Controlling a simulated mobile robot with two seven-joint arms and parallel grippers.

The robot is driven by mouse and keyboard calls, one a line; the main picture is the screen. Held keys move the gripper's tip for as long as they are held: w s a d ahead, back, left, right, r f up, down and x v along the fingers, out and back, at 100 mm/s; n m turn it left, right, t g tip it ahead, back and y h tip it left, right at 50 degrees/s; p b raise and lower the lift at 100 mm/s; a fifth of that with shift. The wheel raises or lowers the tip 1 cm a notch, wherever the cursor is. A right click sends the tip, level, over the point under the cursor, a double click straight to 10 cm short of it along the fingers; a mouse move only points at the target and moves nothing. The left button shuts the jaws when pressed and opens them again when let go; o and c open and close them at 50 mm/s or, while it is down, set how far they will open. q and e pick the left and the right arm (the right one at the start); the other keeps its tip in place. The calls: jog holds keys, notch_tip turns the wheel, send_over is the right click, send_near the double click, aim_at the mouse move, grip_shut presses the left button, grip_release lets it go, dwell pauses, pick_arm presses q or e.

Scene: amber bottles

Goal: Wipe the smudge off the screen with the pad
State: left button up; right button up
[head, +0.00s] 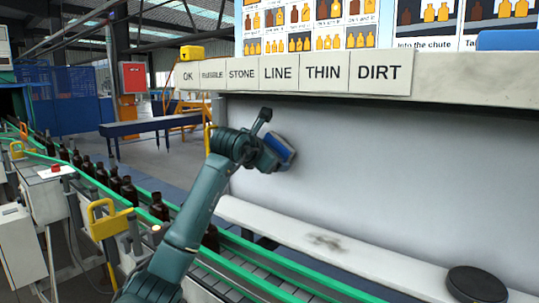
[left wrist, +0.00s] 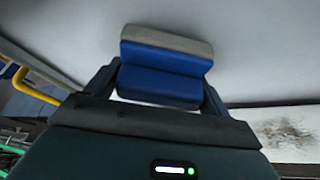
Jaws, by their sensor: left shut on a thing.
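The pad (head: 280,148) is a blue block with a grey face. My left gripper (head: 268,156) is shut on it and holds it up in front of the pale grey screen (head: 400,165). In the left wrist view the pad (left wrist: 165,58) sits between the two fingers, its grey face turned towards the screen. I cannot tell whether it touches the screen. A dark brownish smudge (head: 325,241) shows on the white strip along the screen's bottom, below and right of the pad. It also shows in the left wrist view (left wrist: 285,130), at the right. My right gripper is not in view.
A dark round disc (head: 476,283) lies on the white strip (head: 400,265) at the lower right. A row of labels (head: 300,74) runs above the screen. Brown bottles (head: 128,190) stand on a conveyor with green rails (head: 85,178) at left. A yellow handle (head: 106,219) stands beside it.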

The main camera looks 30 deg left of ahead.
aim_at(285, 154)
pick_arm(q)
jog(key=shift+w, duration=0.4)
jog(key=shift+w+d+p, duration=0.1)
jog(key=shift+w+p, duration=0.45)
dwell(0.3)
jog(key=shift+s+d, duration=0.1)
jog(key=shift+d, duration=0.5)
jog(key=shift+s+d, duration=0.15)
jog(key=shift+d, duration=1.25)
